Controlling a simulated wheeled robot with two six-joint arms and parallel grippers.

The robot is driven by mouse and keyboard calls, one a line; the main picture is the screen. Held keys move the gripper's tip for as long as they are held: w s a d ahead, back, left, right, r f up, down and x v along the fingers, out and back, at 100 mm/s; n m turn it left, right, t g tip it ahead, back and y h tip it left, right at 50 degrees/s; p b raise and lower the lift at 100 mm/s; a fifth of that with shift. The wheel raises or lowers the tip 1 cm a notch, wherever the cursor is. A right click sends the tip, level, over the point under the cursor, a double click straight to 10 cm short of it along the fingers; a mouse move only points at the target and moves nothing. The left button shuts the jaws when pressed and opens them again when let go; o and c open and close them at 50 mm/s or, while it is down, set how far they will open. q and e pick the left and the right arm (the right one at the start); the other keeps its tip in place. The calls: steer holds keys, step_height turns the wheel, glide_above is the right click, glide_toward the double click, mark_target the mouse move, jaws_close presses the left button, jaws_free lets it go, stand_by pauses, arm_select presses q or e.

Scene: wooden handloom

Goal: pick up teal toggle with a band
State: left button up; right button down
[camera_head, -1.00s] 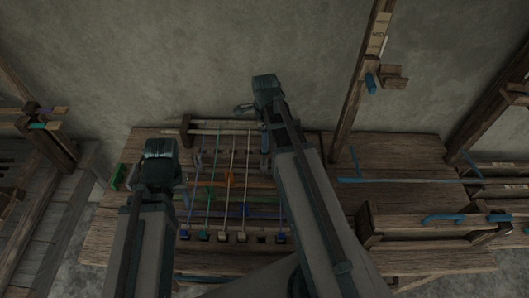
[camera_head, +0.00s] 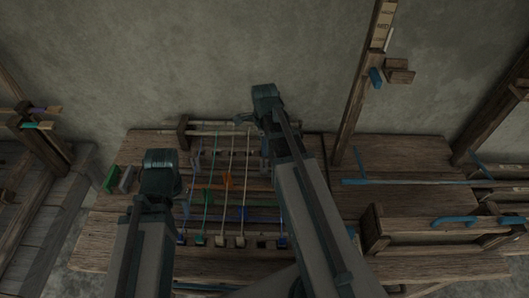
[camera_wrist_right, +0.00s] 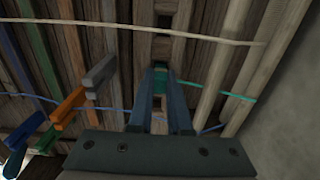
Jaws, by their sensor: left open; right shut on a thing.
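The wooden handloom (camera_head: 400,148) has several cords running lengthwise between its bars. My right gripper (camera_head: 245,120) is over the far end of the loom, near the back bar. In the right wrist view its two fingers (camera_wrist_right: 160,82) point at the loom and close on a small teal toggle (camera_wrist_right: 159,87). A teal band (camera_wrist_right: 225,95) runs out to the right from there. The fingers hide part of the toggle. In the head view the toggle cannot be made out. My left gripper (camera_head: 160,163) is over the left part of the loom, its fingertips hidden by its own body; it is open.
Orange (camera_wrist_right: 68,104), grey (camera_wrist_right: 101,73) and blue (camera_wrist_right: 23,142) pieces stand beside the fingers in the wrist view. A pale cord (camera_wrist_right: 110,31) crosses above them. A green block (camera_head: 110,179) lies left of my left gripper. A wooden post (camera_head: 362,90) rises right of my right arm.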

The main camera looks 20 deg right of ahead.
arm_select(q)
steer(key=shift+r, duration=0.1)
stand_by(0.3)
arm_select(e)
step_height(320, 180, up, 10)
steer(key=p, duration=1)
arm_select(q)
step_height(320, 180, up, 10)
steer(key=shift+s, duration=0.1)
arm_select(e)
steer(key=shift+s, duration=0.1)
